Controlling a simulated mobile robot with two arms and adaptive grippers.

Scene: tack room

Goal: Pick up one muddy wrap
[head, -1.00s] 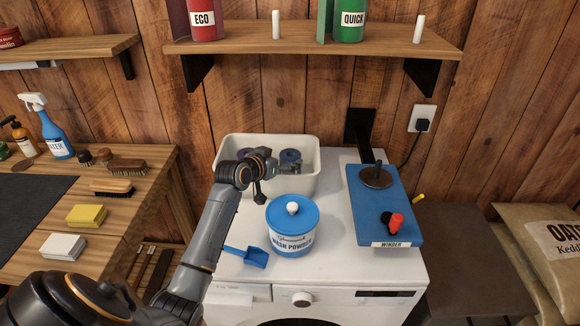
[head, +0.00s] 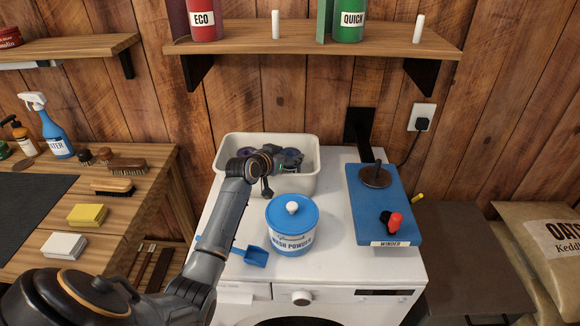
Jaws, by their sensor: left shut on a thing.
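The muddy wraps are dark purple-grey rolls in a white tub (head: 226,142) at the back left of the washing machine top. One rolled wrap (head: 291,156) shows at my left gripper (head: 287,160). The left gripper reaches down into the tub and is shut on this wrap. The gripper and wrist hide part of the wrap, so its lower side and how far it is off the tub floor cannot be told. Another dark roll shows partly behind my wrist. My right gripper is not in view.
A blue-lidded wash powder tub (head: 291,235) stands just in front of the white tub, with a blue scoop (head: 255,257) to its left. A blue winder board (head: 384,215) lies at the right. A shelf (head: 310,38) with ECO and QUICK bottles hangs above.

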